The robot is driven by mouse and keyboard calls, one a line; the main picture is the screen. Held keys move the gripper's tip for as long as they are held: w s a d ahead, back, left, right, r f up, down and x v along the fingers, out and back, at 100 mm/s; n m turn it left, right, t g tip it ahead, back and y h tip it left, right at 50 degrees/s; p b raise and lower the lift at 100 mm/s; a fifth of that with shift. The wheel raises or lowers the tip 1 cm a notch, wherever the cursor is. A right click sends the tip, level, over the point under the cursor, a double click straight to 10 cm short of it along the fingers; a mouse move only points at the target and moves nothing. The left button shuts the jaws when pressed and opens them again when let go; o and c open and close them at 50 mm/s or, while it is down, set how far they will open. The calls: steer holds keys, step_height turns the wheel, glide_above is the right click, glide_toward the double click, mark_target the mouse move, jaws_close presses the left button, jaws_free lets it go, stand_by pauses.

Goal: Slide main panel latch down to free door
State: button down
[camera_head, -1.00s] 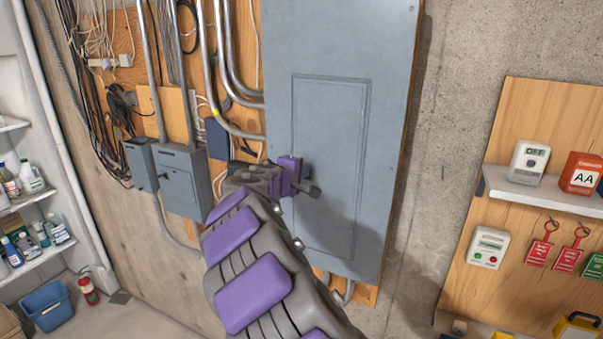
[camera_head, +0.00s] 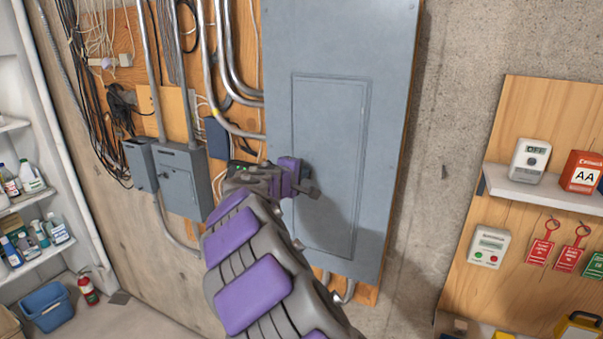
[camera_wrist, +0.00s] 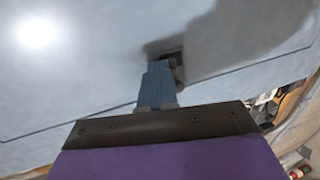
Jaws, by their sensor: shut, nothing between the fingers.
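The main panel (camera_head: 385,60) is a tall grey metal box on the wall, with a rectangular inset door (camera_head: 330,130) that lies closed against it. My gripper (camera_head: 308,189) is at the left edge of that door, around its mid height, and appears shut. In the wrist view my gripper (camera_wrist: 160,85) reaches the panel face (camera_wrist: 90,70) at a small dark latch (camera_wrist: 172,58) by the door seam. The fingertips overlap the latch in the picture; I cannot tell whether they touch it. In the head view the latch is hidden behind my gripper.
Metal conduits (camera_head: 208,60) and smaller grey boxes (camera_head: 182,182) are left of the panel. Bare concrete wall lies between panel and board.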

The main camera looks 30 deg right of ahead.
steer(key=shift+f, duration=0.25)
steer(key=shift+r, duration=0.25)
stand_by(0.4)
steer(key=f+b+v, duration=0.1)
steer(key=b+v, duration=0.1)
steer(key=v, duration=0.5)
steer(key=shift+f, duration=0.4)
steer(key=shift+s, duration=0.1)
stand_by(0.6)
